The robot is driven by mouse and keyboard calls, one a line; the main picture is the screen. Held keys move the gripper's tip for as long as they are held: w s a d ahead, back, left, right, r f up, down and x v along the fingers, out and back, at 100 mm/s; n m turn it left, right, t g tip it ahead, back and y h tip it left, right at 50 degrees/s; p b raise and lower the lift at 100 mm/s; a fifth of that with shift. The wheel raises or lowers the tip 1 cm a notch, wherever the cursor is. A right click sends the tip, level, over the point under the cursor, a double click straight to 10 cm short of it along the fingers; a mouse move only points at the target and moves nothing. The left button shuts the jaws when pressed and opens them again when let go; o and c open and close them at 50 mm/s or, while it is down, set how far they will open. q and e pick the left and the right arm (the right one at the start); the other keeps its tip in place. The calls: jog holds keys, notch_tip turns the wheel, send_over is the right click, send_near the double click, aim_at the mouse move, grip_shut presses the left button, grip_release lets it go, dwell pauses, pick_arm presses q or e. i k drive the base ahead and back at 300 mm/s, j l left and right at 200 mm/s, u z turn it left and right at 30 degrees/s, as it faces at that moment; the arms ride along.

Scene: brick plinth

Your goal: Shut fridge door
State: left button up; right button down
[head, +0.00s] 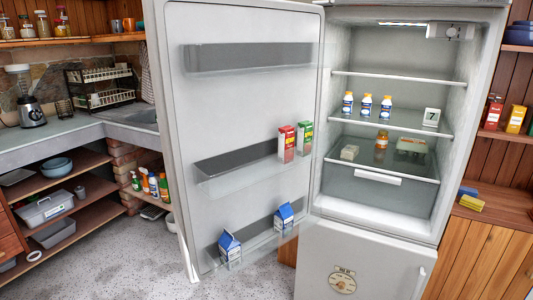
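The fridge door (240,115) stands wide open, swung out to the left of the fridge, with its inner side and shelves facing me. Two blue and white cartons (229,247) stand on its lowest shelf, and a red carton (287,144) and a green carton (304,138) stand on its middle shelf. The lit fridge interior (385,57) is exposed, with several small white bottles (366,105) on a shelf. Below is a closed lower compartment (357,270). Neither of my grippers is visible in the head view.
A counter with a blender (31,105) and a dish rack (100,85) is at the left, above open wooden shelves (70,183). Wooden shelving (502,205) stands close to the fridge's right side. The speckled floor (120,260) in front of the counter is clear.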

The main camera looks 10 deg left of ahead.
aim_at(225, 75)
jog(key=z, duration=0.4)
jog(key=j+z, duration=0.15)
jog(key=z, duration=0.2)
jog(key=i+z, duration=0.1)
jog(key=z, duration=0.3)
jog(key=j+z, duration=0.15)
jog(key=z, duration=0.2)
jog(key=j+z, duration=0.1)
jog(key=j, duration=3.85)
